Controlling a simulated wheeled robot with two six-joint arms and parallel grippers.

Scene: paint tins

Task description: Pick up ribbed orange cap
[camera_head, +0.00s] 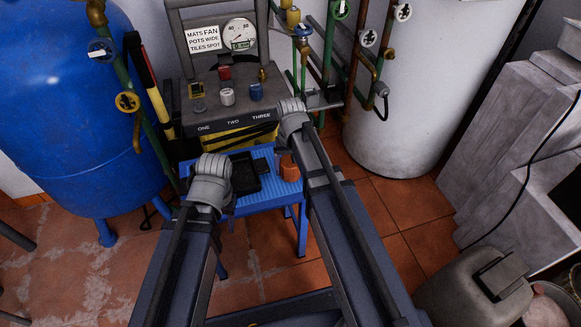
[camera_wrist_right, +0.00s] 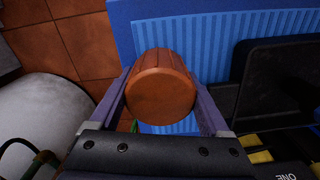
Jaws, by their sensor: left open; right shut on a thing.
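The ribbed orange cap (camera_head: 289,167) shows over the right end of the blue stool (camera_head: 262,201) in the head view, partly hidden by my right arm. In the right wrist view the cap (camera_wrist_right: 160,92) fills the space between the two fingers of my right gripper (camera_wrist_right: 161,68), which is shut on its sides. Its ribbed side and smooth round end show. I cannot tell whether it touches the stool top. My left gripper (camera_head: 212,178) is open and empty at the stool's left side; its fingers are mostly hidden behind the wrist.
A black tray (camera_head: 244,178) lies on the stool left of the cap. Behind stands a grey stand marked ONE, TWO, THREE (camera_head: 233,121) with several small coloured parts. A blue tank (camera_head: 70,110) is at left, a white tank (camera_head: 405,110) at right. Pipes and valves run behind.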

